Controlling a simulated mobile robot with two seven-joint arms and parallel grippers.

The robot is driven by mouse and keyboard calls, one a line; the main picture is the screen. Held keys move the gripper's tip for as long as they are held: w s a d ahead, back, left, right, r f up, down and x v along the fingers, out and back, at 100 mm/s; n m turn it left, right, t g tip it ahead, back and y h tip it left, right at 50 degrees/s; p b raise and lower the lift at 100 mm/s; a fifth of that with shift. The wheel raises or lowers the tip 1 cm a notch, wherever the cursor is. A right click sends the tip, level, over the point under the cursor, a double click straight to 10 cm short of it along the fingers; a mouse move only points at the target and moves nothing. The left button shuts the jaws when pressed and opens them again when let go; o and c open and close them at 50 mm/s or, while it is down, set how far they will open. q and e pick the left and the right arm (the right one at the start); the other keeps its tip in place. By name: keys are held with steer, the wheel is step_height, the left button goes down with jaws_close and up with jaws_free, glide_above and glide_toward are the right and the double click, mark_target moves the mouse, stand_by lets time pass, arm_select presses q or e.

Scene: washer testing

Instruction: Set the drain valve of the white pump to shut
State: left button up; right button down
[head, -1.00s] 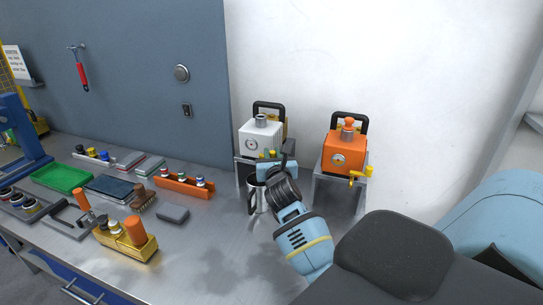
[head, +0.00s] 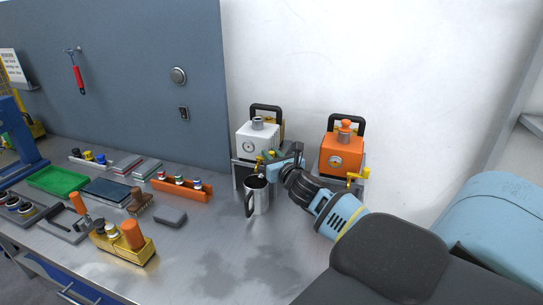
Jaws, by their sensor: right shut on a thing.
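The white pump (head: 257,142), with a round gauge and a black carry handle, stands on a metal stand against the white wall. Its yellow drain valve (head: 259,160) shows low on its front, partly hidden by my right gripper (head: 268,157). That gripper comes in from the right and is shut on the valve. The exact angle of the valve handle is hard to tell. A metal mug (head: 257,194) stands below the valve. My left gripper is not in view.
An orange pump (head: 341,151) with its own yellow valve (head: 358,174) stands on a stand to the right. An orange rack (head: 182,191), a grey block (head: 171,217) and a yellow block (head: 122,245) lie left of the mug. The front middle of the bench is clear.

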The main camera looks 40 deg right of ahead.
stand_by(0.3)
steer(key=c, duration=1.3)
jaws_free()
steer(key=shift+c, duration=0.2)
steer(key=v, duration=0.7)
steer(key=shift+s, duration=0.4)
steer(key=shift+a, duration=0.1)
